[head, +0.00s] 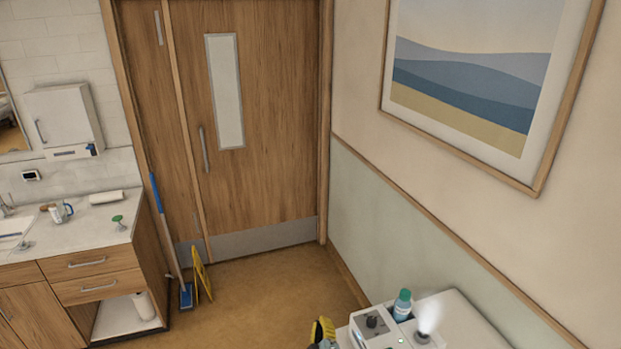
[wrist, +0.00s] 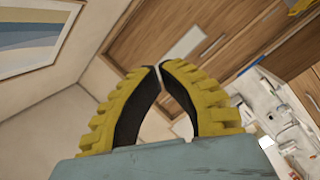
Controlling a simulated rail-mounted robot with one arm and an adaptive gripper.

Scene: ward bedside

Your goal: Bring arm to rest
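My gripper (head: 323,330) shows only in part at the bottom edge of the head view, a yellow and black finger left of a white bedside unit. In the wrist view my gripper (wrist: 159,66) has two ribbed yellow fingers with black inner pads. The fingers curve inward and their tips come together, with nothing held between them. Most of my arm is outside the head view.
A white unit (head: 463,325) carries a grey-white device (head: 373,322), a teal-capped bottle (head: 402,305) and a misting nozzle (head: 423,337). A yellow floor sign (head: 203,275) and blue mop (head: 160,205) stand by the wooden door (head: 265,150). Floor between is clear.

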